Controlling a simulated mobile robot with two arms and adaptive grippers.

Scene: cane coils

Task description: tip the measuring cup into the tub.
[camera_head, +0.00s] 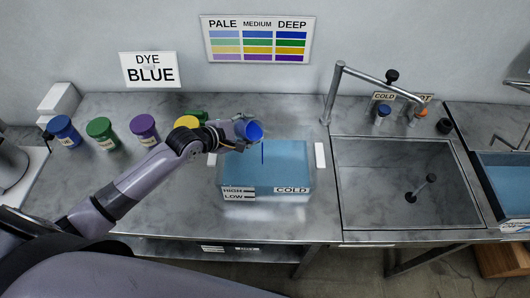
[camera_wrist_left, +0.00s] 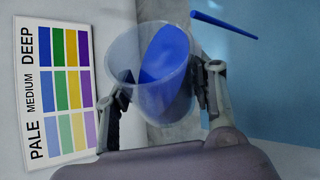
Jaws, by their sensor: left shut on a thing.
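The clear measuring cup (camera_head: 248,130) hangs above the back-left part of the tub, tilted with its mouth toward the tub. My left gripper (camera_head: 229,136) is shut on it. In the left wrist view the cup (camera_wrist_left: 150,70) sits between both fingers (camera_wrist_left: 162,90), with deep blue liquid inside. A thin blue stream (camera_head: 263,152) falls from the lip toward the water; it also shows in the left wrist view (camera_wrist_left: 222,26). The tub (camera_head: 263,195) holds light blue liquid and bears HIGH, LOW and COLD labels. My right gripper is not in view.
Jars with blue (camera_head: 64,131), green (camera_head: 102,133), purple (camera_head: 145,129) and yellow (camera_head: 187,122) tops stand left of the tub. A sink (camera_head: 405,220) with a tall faucet (camera_head: 335,90) is at right. A DYE BLUE sign (camera_head: 150,69) and colour chart (camera_head: 257,40) hang behind.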

